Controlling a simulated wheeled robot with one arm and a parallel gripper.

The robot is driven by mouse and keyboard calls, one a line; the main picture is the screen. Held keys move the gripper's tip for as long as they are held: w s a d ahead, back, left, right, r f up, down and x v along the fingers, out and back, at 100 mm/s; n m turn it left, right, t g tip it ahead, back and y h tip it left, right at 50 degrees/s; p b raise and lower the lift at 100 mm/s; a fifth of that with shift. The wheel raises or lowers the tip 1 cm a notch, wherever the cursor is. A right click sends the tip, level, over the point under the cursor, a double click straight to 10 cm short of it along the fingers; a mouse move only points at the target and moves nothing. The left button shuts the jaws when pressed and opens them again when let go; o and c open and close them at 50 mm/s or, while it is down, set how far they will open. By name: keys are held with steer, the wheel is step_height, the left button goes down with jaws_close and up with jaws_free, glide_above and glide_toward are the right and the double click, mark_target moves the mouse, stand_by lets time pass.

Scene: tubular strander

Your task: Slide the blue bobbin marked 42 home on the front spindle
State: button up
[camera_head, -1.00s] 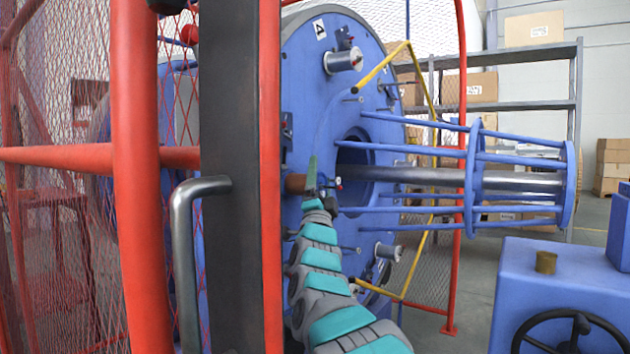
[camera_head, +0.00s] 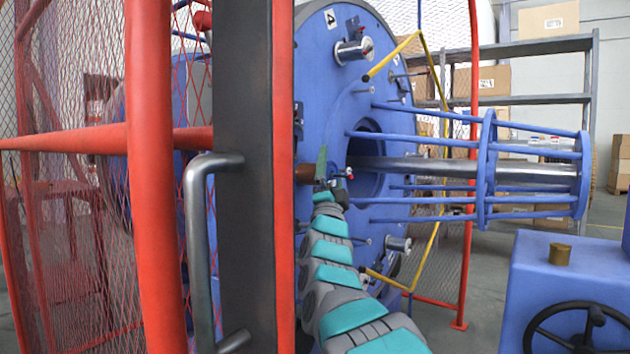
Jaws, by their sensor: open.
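My gripper (camera_head: 322,170) is at the end of my teal and grey arm, beside the face of the large blue disc (camera_head: 318,95). One green finger shows upright; the other finger is hard to make out. The jaws are open. A brown cylinder (camera_head: 305,174) shows just left of the finger; I cannot tell whether they touch. I cannot make out a blue bobbin marked 42 or its number. Metal stubs with red tips stand out from the disc at the upper right (camera_head: 353,50) and lower down (camera_head: 397,243). I cannot tell which is the front spindle.
A red cage post (camera_head: 150,180) and a dark door frame (camera_head: 245,180) with a grey handle (camera_head: 195,250) stand close on the left. A blue rod cage (camera_head: 485,170) around a steel shaft (camera_head: 430,168) juts right. A blue housing with a black handwheel (camera_head: 580,325) stands lower right.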

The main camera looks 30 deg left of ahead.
steer(key=shift+b+v, duration=2.8)
steer(key=shift+b, duration=0.2)
steer(key=shift+b+v, duration=1.15)
steer(key=shift+d, duration=0.1)
